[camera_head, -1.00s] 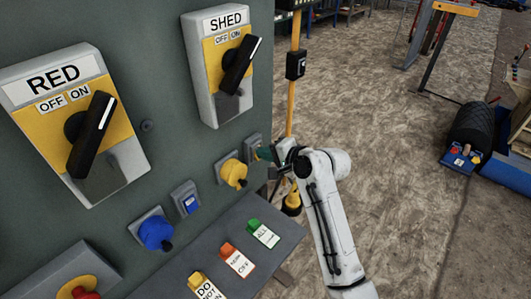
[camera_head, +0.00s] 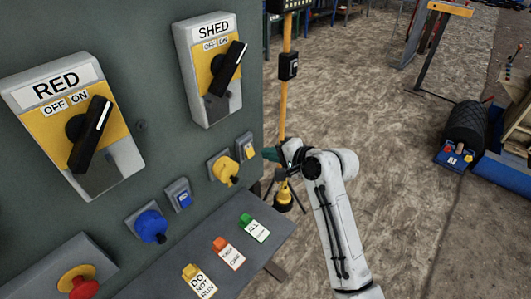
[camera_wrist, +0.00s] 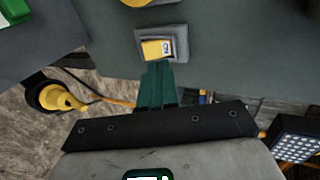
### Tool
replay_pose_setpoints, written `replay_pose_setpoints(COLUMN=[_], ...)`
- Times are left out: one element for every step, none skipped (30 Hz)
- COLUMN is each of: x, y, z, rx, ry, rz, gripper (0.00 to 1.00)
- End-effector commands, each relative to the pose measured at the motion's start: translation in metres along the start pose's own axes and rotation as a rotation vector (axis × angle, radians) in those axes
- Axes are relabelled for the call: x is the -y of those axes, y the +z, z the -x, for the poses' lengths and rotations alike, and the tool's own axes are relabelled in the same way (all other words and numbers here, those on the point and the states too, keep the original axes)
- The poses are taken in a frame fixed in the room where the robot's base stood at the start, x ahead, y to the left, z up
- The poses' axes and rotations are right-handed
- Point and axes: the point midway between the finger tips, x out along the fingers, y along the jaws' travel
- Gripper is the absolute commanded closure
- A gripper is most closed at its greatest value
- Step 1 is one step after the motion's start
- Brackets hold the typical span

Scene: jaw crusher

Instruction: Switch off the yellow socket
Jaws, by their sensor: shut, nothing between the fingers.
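The yellow socket (camera_head: 223,169) sits on the grey-green panel, and its edge shows at the top of the wrist view (camera_wrist: 140,2). Beside it, up and to the right, is a small yellow rocker switch (camera_head: 247,148) in a grey housing. The switch faces me in the wrist view (camera_wrist: 158,49); the dark marking on it is too small to read surely. My gripper (camera_head: 268,154) has green fingers, shut and empty. It is just right of the switch in the head view. In the wrist view the fingertips (camera_wrist: 157,70) are just below the switch housing; whether they touch it is unclear.
A blue socket (camera_head: 150,227) with a blue switch (camera_head: 181,195) lies to the left. RED (camera_head: 85,125) and SHED (camera_head: 217,70) rotary switches are above. A shelf with tags (camera_head: 229,251) juts out below.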

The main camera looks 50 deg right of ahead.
Motion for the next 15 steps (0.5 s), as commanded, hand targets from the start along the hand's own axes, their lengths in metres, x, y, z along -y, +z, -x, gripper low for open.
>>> replay_pose_setpoints(x=[-0.001,-0.001,0.000,0.000,0.000,0.001,0.001,0.001,0.002,0.002,0.002,0.003,0.003,0.003,0.003], y=[-0.001,-0.001,-0.001,-0.001,-0.001,-0.002,-0.002,-0.001,-0.001,-0.001,-0.001,-0.001,-0.001,-0.001,-0.001], z=[0.008,0.013,0.019,0.024,0.029,0.036,0.041,0.045,0.052,0.056,0.059,0.064,0.066,0.069,0.071], rx=[-0.003,-0.003,-0.004,-0.004,-0.004,-0.005,-0.004,-0.004,-0.003,-0.003,-0.003,-0.003,-0.003,-0.003,-0.002], ry=[-0.001,-0.001,-0.002,-0.001,-0.001,-0.001,-0.001,-0.001,-0.002,0.000,-0.001,-0.001,-0.001,-0.001,0.000], rz=[0.000,0.000,0.000,0.000,0.000,-0.001,-0.001,0.000,0.000,0.000,0.000,-0.001,0.000,0.000,0.000], gripper=[1.00,1.00,1.00,1.00,1.00,1.00,1.00,1.00,1.00,1.00,1.00,1.00,1.00,1.00,1.00])
